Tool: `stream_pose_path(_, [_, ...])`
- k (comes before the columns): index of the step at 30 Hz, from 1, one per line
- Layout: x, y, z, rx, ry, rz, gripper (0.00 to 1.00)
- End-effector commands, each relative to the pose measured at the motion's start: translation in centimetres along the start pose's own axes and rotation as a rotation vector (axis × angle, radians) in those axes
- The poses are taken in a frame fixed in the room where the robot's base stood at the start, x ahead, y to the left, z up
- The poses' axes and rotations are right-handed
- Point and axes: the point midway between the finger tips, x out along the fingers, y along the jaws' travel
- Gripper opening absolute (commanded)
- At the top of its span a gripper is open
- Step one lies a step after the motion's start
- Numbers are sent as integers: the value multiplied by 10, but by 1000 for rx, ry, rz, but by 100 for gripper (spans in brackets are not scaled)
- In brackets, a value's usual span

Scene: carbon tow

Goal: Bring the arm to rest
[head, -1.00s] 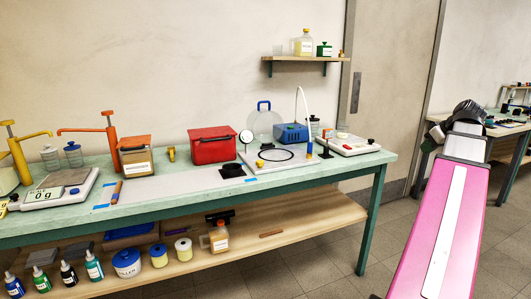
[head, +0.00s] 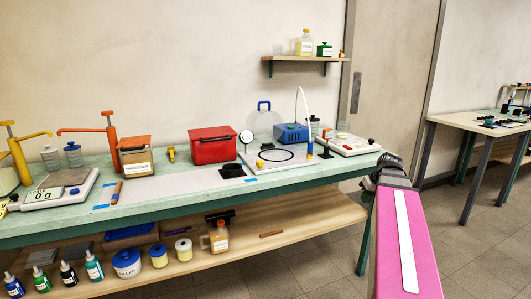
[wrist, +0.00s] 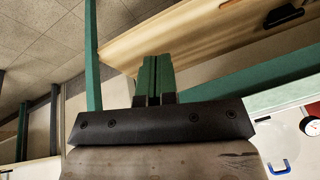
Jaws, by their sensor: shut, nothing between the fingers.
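My arm, with its pink link (head: 408,245), stretches forward at the right side of the head view. Its dark far end lies in front of the bench's right end and overlaps it in the picture. My gripper (wrist: 155,62) shows in the wrist view with its two green fingers together and nothing between them. In the head view the fingertips are hidden or too small to make out.
The green workbench (head: 330,178) carries a red box (head: 212,146), a blue device (head: 291,133) and scales. Its wooden lower shelf (head: 285,222) holds bottles and tubs. A second table (head: 452,119) stands at the right. Floor between them is clear.

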Motion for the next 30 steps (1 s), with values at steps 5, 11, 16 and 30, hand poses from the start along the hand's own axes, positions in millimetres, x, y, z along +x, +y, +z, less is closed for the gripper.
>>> stream_pose_path(5, [67,-46,24,48,-90,22,0])
stream_pose_path(11, [130,-93,56,91,-178,67,0])
stream_pose_path(16, [176,-130,90,116,-242,119,0])
stream_pose_path(30, [228,-176,141,138,-308,205,0])
